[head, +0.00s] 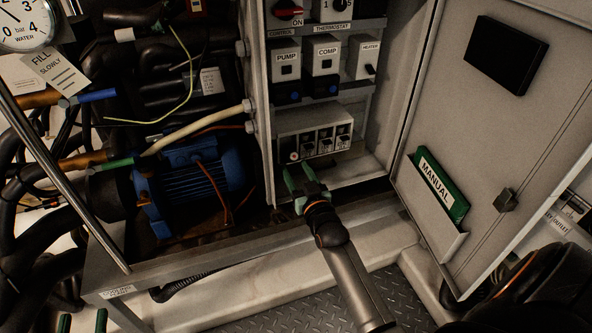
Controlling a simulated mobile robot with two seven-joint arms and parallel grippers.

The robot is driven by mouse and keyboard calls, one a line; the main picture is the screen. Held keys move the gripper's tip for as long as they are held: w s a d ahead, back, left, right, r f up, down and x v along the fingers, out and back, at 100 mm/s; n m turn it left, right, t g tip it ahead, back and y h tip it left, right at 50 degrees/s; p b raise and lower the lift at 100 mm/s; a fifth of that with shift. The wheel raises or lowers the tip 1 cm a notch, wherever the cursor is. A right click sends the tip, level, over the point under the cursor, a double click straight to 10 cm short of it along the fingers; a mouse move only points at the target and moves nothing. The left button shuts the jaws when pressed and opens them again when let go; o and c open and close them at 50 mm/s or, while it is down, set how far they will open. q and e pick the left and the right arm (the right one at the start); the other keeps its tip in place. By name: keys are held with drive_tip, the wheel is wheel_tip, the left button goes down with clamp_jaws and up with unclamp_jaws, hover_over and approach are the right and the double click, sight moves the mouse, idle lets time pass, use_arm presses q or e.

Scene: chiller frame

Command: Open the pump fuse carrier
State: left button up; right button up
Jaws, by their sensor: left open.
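The fuse block (287,127) is a pale housing low in the open electrical cabinet, with a row of small dark fuse carriers (325,143) on its front. Their labels are too small to read, so I cannot tell which is the pump's. A small round light-coloured part (294,156) sits at the row's left end. My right gripper (299,172) has green fingers spread apart and empty, just below and in front of the block's left part. I see no clear contact. My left gripper (83,319) shows only its two green fingertips, apart, at the bottom left edge.
Above the block are the PUMP (287,58), COMP (327,53) and HEATER (367,57) switches. The cabinet door (440,120) stands open at right with a green manual (441,187). A blue pump motor (195,180) and hoses crowd the left. A metal rail (245,245) runs below.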

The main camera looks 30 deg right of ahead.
clamp_jaws()
drive_tip(key=shift+r, duration=0.1)
drive_tip(key=p, duration=0.2)
drive_tip(key=shift+r+g+p, duration=0.25)
drive_tip(key=shift+g+p, duration=0.05)
drive_tip(key=r+p, duration=0.1)
drive_tip(key=p, duration=0.2)
drive_tip(key=shift+w+g+p, duration=0.15)
drive_tip(key=shift+g+p, duration=0.15)
drive_tip(key=shift+p, duration=0.6)
use_arm(q)
drive_tip(key=s+f+n+g+y, duration=0.1)
drive_tip(key=s+f+g, duration=0.3)
drive_tip(key=f, duration=0.3)
drive_tip(key=s+f+n+g+y+p, duration=0.1)
drive_tip(key=s+f+g, duration=0.2)
drive_tip(key=f, duration=0.4)
drive_tip(key=shift+s+d+f+n+g, duration=0.3)
drive_tip(key=shift+s+d+g, duration=0.1)
drive_tip(key=shift+g, duration=0.5)
use_arm(e)
drive_tip(key=shift+w+f+g+y, duration=0.1)
drive_tip(key=shift+f+g+y, duration=0.05)
drive_tip(key=shift+g+y, duration=0.2)
